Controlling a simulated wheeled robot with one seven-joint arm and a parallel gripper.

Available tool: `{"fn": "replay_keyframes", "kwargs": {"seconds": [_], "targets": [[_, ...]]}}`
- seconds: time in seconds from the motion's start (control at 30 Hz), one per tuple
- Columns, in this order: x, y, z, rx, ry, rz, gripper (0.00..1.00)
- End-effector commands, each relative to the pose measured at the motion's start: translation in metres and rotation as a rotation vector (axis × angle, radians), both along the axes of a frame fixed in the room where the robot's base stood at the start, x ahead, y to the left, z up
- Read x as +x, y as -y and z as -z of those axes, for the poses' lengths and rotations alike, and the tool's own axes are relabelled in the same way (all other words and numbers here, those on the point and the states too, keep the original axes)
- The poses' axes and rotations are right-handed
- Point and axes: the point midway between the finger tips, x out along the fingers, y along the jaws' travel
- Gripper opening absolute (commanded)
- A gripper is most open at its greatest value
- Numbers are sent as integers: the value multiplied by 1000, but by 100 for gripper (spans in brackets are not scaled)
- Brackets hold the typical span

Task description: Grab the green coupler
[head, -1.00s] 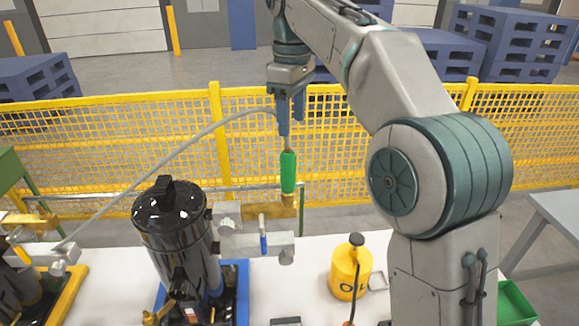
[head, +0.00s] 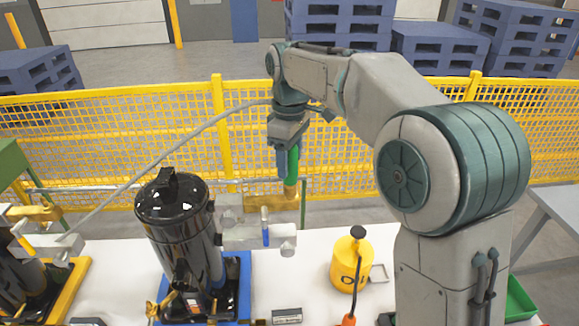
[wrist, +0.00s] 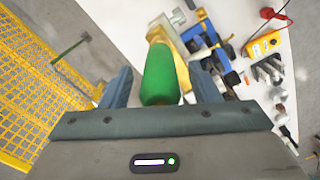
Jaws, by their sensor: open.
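My gripper (head: 287,162) is around the coupler's height, pointing down. In the wrist view the green coupler (wrist: 160,76) stands between the two blue-grey fingers of my gripper (wrist: 160,88), with a gap on each side. The jaws are open. The black compressor tank (head: 180,228) stands on a blue base to the left in the head view.
A yellow mesh fence (head: 120,140) runs behind. A second unit on a yellow base (head: 68,290) is at the left. A green bin (head: 519,300) is at the right.

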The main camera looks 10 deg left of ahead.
Motion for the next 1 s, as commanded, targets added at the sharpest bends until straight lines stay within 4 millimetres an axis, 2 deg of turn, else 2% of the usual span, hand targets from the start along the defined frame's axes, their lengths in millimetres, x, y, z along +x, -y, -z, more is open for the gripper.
{"fn": "replay_keyframes", "kwargs": {"seconds": [0.13,0.37,0.57,0.67,1.0], "targets": [[-1,1,12,-1,-1,0,56],[0,1,13,1,1,1,56],[0,1,13,1,1,1,3],[0,1,13,1,1,1,0],[0,1,7,1,3,1,0]]}}
